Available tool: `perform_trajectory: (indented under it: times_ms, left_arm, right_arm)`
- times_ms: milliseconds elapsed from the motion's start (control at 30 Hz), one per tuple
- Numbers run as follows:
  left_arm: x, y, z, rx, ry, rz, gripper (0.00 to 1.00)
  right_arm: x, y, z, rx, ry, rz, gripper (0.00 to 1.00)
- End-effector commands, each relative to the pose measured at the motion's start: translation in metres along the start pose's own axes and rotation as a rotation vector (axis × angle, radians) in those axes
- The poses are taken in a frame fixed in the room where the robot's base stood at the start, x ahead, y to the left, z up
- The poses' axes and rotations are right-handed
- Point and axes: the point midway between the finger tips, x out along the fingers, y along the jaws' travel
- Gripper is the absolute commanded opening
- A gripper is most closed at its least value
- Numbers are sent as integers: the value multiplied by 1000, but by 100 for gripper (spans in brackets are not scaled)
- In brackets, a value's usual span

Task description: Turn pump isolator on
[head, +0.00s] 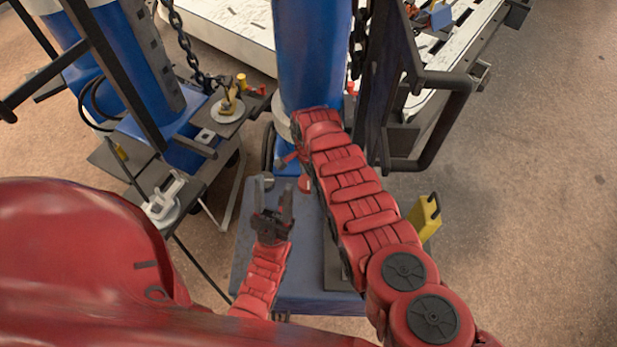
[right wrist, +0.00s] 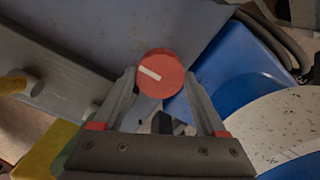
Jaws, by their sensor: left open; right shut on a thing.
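The pump isolator is a round red knob (right wrist: 160,72) with a white bar mark. In the right wrist view the bar slants from upper left to lower right. My right gripper (right wrist: 160,80) is shut on the knob, one finger on each side. In the head view a small part of the red knob (head: 305,184) shows beside my right arm, which hides most of the right gripper there. My left gripper (head: 276,190) is open and empty, with its fingers pointing up the picture, just left of the knob.
A blue-grey surface (head: 300,292) lies under both grippers. A blue column (head: 312,50) rises behind, with a black frame and handle (head: 450,90) to its right. A yellow block (head: 426,218) stands right of my right arm. Open floor lies at the far right.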

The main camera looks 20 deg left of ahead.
Motion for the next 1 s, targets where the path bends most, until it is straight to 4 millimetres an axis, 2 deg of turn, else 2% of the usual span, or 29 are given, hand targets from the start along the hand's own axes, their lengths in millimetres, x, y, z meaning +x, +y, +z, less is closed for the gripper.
perform_trajectory:
  times_ms: [533,567,600,700,1000]
  left_arm:
    - [0,0,0,0,0,0,50]
    - [0,0,0,0,0,0,50]
    - [0,0,0,0,0,0,50]
    - [0,0,0,0,0,0,50]
    - [2,0,0,0,0,0,50]
  right_arm:
    - [2,2,1,25,-2,4,18]
    - [2,2,1,25,-2,4,78]
    - [2,2,1,25,-1,4,85]
    - [1,1,0,25,-1,3,100]
    - [-2,0,0,24,0,1,100]
